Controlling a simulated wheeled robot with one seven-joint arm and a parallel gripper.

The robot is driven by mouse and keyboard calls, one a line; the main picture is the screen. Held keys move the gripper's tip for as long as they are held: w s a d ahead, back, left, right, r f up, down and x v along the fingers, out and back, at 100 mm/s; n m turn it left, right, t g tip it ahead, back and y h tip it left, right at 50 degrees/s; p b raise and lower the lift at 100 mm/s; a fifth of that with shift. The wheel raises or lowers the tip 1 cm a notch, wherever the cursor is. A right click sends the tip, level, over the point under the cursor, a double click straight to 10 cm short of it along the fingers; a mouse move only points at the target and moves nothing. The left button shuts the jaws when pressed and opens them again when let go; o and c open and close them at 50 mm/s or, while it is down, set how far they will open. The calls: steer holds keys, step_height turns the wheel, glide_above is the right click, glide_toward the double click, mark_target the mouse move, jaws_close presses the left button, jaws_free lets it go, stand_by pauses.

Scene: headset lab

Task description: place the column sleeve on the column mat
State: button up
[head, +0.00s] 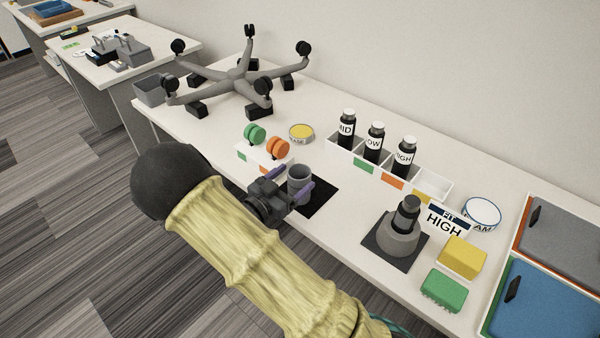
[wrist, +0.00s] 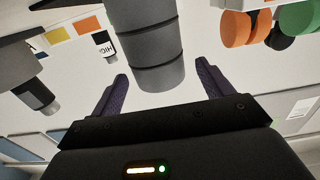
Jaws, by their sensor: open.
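The column sleeve, a grey stepped cylinder (head: 299,174), is upright at the front edge of the table in the head view. It also shows in the wrist view (wrist: 148,45), where the picture is upside down. My gripper (head: 289,185) is open, with one purple finger on each side of the sleeve; in the wrist view the fingers (wrist: 162,75) stand apart from it. A flat black mat (head: 321,202), which looks like the column mat, lies under and to the right of the sleeve. My gripper hides the sleeve's foot, so I cannot tell exactly how it meets the mat.
A grey cone with a black top (head: 398,238) stands on another dark mat to the right. Green and orange wheels (head: 277,147) stand close behind my gripper. A five-legged base (head: 238,83) is farther left.

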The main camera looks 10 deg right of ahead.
steer(key=v, duration=0.7)
steer(key=shift+s+a, duration=0.2)
stand_by(0.5)
steer(key=shift+d, duration=0.15)
stand_by(0.6)
